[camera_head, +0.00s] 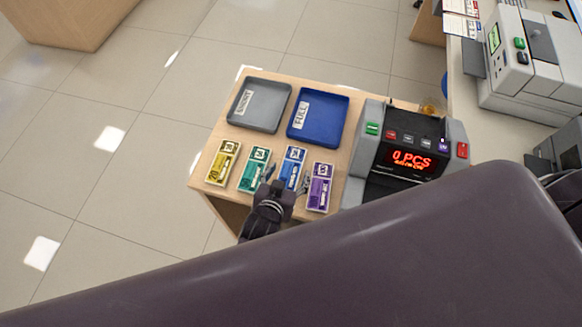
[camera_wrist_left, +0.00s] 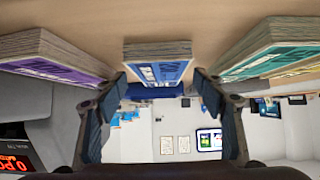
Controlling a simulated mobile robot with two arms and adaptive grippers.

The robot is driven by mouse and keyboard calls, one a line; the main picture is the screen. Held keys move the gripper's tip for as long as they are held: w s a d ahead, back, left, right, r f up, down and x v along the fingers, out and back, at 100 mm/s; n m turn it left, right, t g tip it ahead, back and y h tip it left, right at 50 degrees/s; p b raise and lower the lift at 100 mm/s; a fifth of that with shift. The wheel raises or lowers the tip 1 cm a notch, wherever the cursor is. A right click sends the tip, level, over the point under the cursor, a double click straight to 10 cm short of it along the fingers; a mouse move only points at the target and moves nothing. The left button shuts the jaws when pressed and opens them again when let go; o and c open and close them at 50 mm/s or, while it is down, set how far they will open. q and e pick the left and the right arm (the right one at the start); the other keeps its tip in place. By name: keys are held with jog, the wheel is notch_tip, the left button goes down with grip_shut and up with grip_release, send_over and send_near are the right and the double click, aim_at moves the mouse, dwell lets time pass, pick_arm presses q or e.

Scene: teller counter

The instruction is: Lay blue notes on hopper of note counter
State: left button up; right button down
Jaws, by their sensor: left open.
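The blue notes (camera_head: 293,167) lie on the wooden counter between the green and purple bundles. My left gripper (camera_head: 283,187) is at the near end of the blue notes. In the left wrist view the blue notes (camera_wrist_left: 158,62) sit between and just beyond the two open fingers (camera_wrist_left: 160,92), with nothing held. The note counter (camera_head: 405,150) stands to the right of the bundles, its red display reading 0 PCS. Its hopper is not clearly made out. My right gripper is not in view.
Yellow notes (camera_head: 222,163), green notes (camera_head: 254,170) and purple notes (camera_head: 320,188) flank the blue bundle closely. A grey tray (camera_head: 272,89) and a blue tray marked FULL (camera_head: 337,109) lie behind. My large dark arm link covers the lower part of the head view.

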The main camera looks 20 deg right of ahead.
pick_arm(q)
jog(key=shift+w+d+f, duration=0.15)
jog(key=shift+w+f, duration=0.05)
jog(key=shift+w, duration=0.05)
jog(key=c, duration=1.2)
jog(key=shift+c, duration=0.7)
jog(key=shift+r, duration=0.15)
